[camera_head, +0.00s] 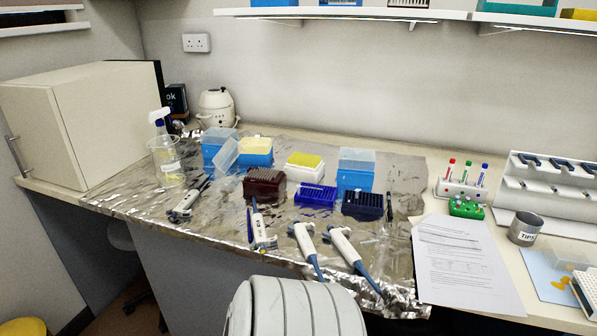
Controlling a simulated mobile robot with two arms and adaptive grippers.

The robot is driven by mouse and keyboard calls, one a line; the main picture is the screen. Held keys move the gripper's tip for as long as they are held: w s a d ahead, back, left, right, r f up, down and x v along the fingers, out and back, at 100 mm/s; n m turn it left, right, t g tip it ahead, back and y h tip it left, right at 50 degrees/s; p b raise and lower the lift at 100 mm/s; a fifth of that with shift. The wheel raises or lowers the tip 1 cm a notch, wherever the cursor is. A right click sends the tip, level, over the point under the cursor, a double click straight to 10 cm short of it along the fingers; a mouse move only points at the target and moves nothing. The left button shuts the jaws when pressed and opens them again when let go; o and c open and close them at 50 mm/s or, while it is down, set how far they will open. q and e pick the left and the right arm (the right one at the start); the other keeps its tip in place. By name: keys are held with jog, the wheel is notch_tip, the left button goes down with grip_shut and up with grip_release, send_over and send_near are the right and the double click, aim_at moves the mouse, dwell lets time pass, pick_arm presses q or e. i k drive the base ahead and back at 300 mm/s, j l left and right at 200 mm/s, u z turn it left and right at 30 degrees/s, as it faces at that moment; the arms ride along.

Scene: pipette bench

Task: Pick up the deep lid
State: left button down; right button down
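Several clear, translucent lids show on the foil-covered bench in the head view; I cannot tell for sure which is the deep lid. One clear lid (225,155) leans tilted between two blue tip boxes at the left. Another clear lid (216,135) sits on the left blue tip box (212,155). A third, tall clear lid (357,156) sits on the right blue tip box (355,182). A box with yellow tips (256,145) stands open beside the leaning lid. Neither of my grippers is in view.
A dark red rack (265,184), blue racks (315,195) and a white tip box (305,163) stand mid-bench. Several pipettes (306,246) lie along the front. A spray bottle (165,155) stands left. Papers (458,262) and a tube rack (460,190) are right. A shelf hangs above.

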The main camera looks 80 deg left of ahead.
aim_at(566, 256)
jog(key=u, duration=2.65)
jog(key=z, duration=1.65)
jog(key=u, duration=1.65)
jog(key=l+z, duration=0.1)
jog(key=l, duration=1.7)
